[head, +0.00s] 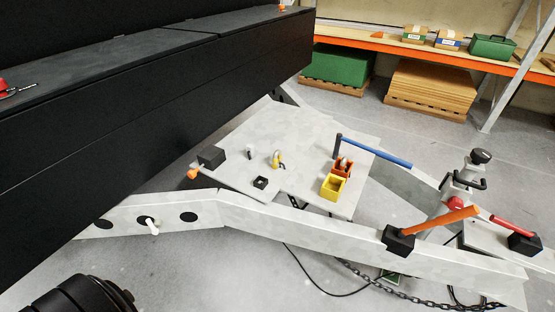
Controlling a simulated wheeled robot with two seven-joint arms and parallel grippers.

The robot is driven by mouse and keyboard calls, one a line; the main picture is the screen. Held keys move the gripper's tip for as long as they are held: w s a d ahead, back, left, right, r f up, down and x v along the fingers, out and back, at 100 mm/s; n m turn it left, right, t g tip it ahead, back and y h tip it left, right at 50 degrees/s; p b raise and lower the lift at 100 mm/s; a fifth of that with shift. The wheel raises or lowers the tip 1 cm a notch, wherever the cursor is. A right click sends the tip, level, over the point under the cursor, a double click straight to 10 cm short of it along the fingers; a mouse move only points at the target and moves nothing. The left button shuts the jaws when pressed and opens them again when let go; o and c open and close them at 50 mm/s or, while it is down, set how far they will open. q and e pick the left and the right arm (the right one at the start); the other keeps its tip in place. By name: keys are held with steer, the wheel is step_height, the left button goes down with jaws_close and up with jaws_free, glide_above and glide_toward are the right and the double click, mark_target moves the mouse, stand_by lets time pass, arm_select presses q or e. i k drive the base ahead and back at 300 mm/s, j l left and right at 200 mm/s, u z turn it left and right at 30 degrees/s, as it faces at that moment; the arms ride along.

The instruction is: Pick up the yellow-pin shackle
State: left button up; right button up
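A small shackle with yellow on it (277,159) stands on the pale grey plate (300,125) of the chassis, left of the plate's middle. Its fine shape is too small to tell. Another small metal piece, perhaps a shackle, shows in the orange bin (342,170) on the right part of the plate. Neither of my grippers is in view.
A yellow bin (333,187) stands in front of the orange bin. A blue-handled bar (375,150) sticks out over the plate's right edge. Orange-handled lever (445,222) rises from the beam.

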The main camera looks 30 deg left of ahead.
mark_target(276, 157)
steer(key=j+z, duration=0.25)
steer(key=j, duration=0.15)
steer(key=k+j+z, duration=0.1)
steer(key=j+z, duration=0.15)
steer(key=j, duration=0.15)
steer(key=k+j+z, duration=0.1)
steer(key=j+z, duration=0.15)
steer(key=j, duration=0.15)
